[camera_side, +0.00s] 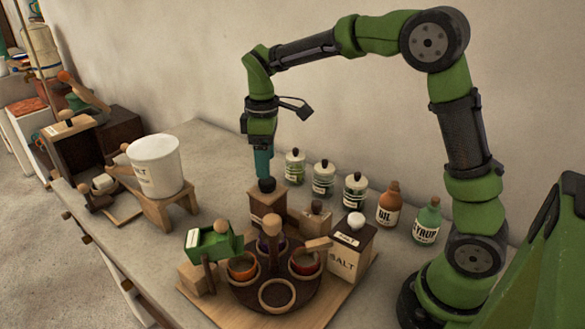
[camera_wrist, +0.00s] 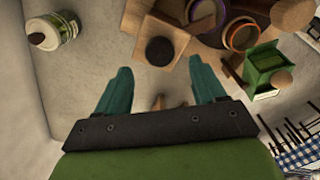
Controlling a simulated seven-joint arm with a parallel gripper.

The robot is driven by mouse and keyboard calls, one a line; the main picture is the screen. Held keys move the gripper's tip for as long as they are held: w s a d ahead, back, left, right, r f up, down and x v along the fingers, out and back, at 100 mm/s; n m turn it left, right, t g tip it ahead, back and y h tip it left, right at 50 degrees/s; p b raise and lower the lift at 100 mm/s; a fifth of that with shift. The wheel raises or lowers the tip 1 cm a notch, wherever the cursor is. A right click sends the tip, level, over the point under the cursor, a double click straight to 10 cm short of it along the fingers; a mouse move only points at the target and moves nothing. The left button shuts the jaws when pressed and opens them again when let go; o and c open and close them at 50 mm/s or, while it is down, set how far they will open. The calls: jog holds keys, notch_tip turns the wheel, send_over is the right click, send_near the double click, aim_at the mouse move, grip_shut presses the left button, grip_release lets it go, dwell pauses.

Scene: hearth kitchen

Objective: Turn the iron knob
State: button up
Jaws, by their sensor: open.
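The iron knob (camera_side: 267,185) is a dark round cap on top of a wooden box (camera_side: 266,203). In the wrist view the knob (camera_wrist: 160,51) shows as a dark disc, slightly beyond the fingertips and roughly centred between them. My gripper (camera_side: 263,174) points down with its teal fingers close above the knob in the side view. In the wrist view my gripper (camera_wrist: 160,66) has its two fingers spread wide with nothing between them. I cannot tell the exact height gap between the fingertips and the knob.
A round rack with several coloured cups (camera_side: 242,267) and a green box (camera_side: 213,243) stand in front of the knob. A salt box (camera_side: 348,250) is to the right. Several jars (camera_side: 323,178) line the wall behind. A white bucket (camera_side: 156,166) sits on a wooden stand at left.

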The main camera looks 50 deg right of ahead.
aim_at(267, 184)
notch_tip(267, 184, down, 5)
jog(key=shift+r, duration=0.1)
dwell(0.3)
jog(key=c, duration=1.1)
jog(key=shift+o, duration=0.2)
jog(key=shift+m, duration=0.4)
